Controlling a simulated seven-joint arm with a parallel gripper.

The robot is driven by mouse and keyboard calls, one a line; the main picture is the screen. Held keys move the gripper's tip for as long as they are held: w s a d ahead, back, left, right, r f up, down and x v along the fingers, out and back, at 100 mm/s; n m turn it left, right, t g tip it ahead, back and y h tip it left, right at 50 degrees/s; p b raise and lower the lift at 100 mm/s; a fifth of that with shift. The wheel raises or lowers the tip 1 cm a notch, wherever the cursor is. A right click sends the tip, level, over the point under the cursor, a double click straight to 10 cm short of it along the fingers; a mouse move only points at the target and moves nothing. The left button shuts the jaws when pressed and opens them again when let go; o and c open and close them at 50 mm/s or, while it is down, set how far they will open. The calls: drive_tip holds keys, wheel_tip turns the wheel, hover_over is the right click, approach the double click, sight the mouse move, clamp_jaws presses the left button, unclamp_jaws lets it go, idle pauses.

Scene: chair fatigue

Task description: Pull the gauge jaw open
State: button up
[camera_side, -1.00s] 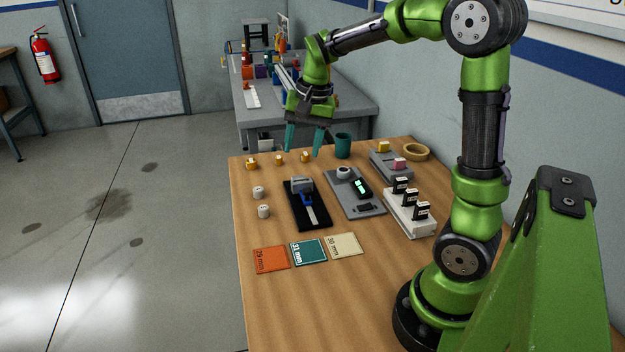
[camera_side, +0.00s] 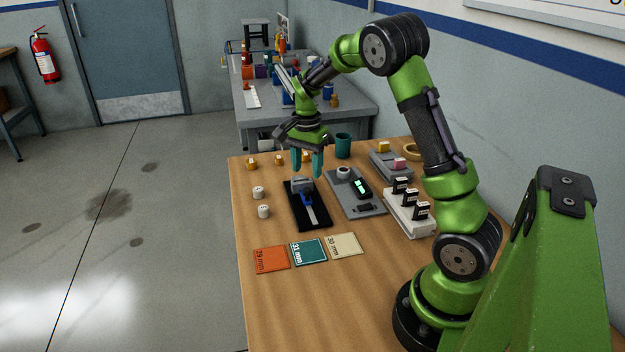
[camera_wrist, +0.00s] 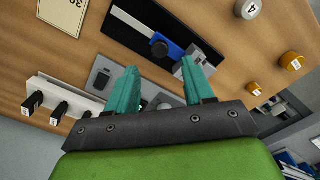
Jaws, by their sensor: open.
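The gauge (camera_side: 306,200) lies on a black base on the wooden table, with a grey block at its far end, a blue sliding jaw (camera_side: 307,198) and a pale rail towards the near end. In the wrist view the blue jaw (camera_wrist: 168,45) has a dark round knob and sits close to the grey block (camera_wrist: 192,70). My gripper (camera_side: 307,174) has teal fingers pointing down, above the far end of the gauge. In the wrist view my gripper (camera_wrist: 158,80) is open with nothing between its fingers. Whether the fingertips touch the block cannot be told.
Right of the gauge is a grey plate (camera_side: 372,211) with a lit display, then a white rack (camera_side: 408,222) with black stamps. Orange, teal and cream cards (camera_side: 343,245) lie nearer. White numbered cylinders (camera_side: 263,211) stand left. A teal cup (camera_side: 343,140) stands behind.

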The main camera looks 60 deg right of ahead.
sight(307, 189)
wheel_tip(307, 189, down, 6)
drive_tip(key=shift+f, duration=0.15)
idle(0.3)
clamp_jaws()
